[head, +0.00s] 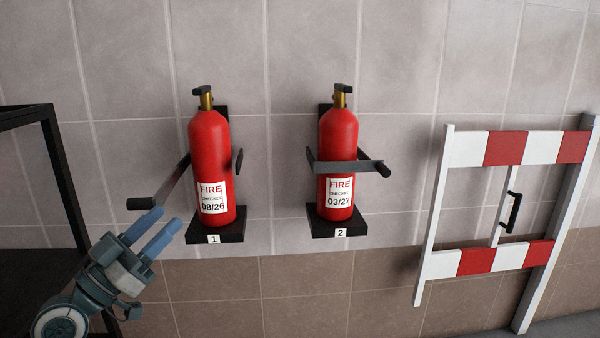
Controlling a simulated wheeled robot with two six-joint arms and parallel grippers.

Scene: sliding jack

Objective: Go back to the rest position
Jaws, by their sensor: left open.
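My left gripper (153,234) is at the lower left in the head view. Its two blue fingers are apart with nothing between them. The fingers point up and right, just below the black-ended lever (141,204) of the left holder. That holder's bar is swung out to the left, away from the front of fire extinguisher 1 (211,150). The extinguisher stands upright on bracket 1 (228,232), label 08/26. Fire extinguisher 2 (339,140), label 03/27, stands upright on bracket 2 (320,230) with a grey bar (345,167) across its front. My right gripper is not in view.
A red and white barrier (505,148) with a black handle (512,213) stands at the right against the tiled wall. A black frame (62,170) stands at the left edge, behind my left arm. The space in front of bracket 2 is clear.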

